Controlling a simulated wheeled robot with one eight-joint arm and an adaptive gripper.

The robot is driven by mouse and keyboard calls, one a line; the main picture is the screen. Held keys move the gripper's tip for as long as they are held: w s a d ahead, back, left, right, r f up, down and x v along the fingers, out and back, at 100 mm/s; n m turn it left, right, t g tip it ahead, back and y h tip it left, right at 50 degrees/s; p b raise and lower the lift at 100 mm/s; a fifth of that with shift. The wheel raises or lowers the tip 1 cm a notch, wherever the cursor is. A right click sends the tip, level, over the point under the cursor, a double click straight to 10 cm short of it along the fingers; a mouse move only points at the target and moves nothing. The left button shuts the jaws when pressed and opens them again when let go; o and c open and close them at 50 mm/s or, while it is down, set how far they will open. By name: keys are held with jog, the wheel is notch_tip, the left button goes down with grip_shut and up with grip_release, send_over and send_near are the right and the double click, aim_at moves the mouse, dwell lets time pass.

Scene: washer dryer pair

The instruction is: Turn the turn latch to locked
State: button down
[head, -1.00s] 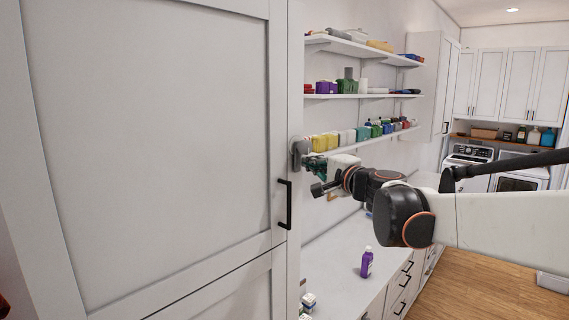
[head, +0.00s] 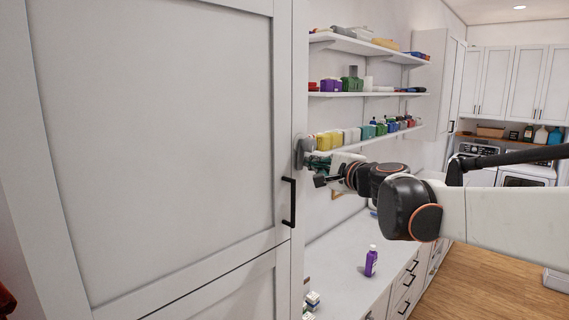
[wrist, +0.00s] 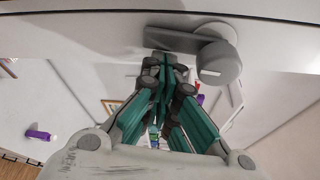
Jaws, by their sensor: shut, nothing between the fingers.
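The turn latch (head: 299,152) is a grey fitting on the right edge of the tall white cabinet door (head: 160,130). In the wrist view the latch (wrist: 218,63) shows a round knob in front of a disc, with a flat grey bar reaching left from it. My gripper (head: 312,163) is at the latch in the head view and partly covers it. In the wrist view my gripper (wrist: 166,68) is shut and empty, its fingertips close under the bar, left of the knob. I cannot tell whether they touch the bar.
A black door handle (head: 289,202) is below the latch. A white counter (head: 335,255) with a purple bottle (head: 371,262) lies below my arm. Wall shelves (head: 365,94) with several small containers stand behind my gripper.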

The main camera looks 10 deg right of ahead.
aim_at(300, 167)
jog(key=a+m+g, duration=0.1)
jog(key=m, duration=0.1)
jog(key=s+a+m, duration=0.1)
jog(key=m, duration=0.1)
jog(key=s+a+m+g+y, duration=0.1)
jog(key=m, duration=0.1)
jog(key=shift+f+g, duration=0.1)
jog(key=shift+g, duration=0.2)
jog(key=m, duration=0.1)
jog(key=s+a+m+g+y, duration=0.1)
jog(key=shift+a+r+m, duration=0.1)
jog(key=shift+r+m, duration=0.25)
jog(key=shift+m, duration=0.05)
jog(key=shift+s+a+r+m+g+y, duration=0.35)
jog(key=shift+a+r+m+g+y, duration=0.2)
jog(key=shift+m, duration=0.55)
jog(key=shift+r, duration=0.1)
jog(key=shift+s+r, duration=0.1)
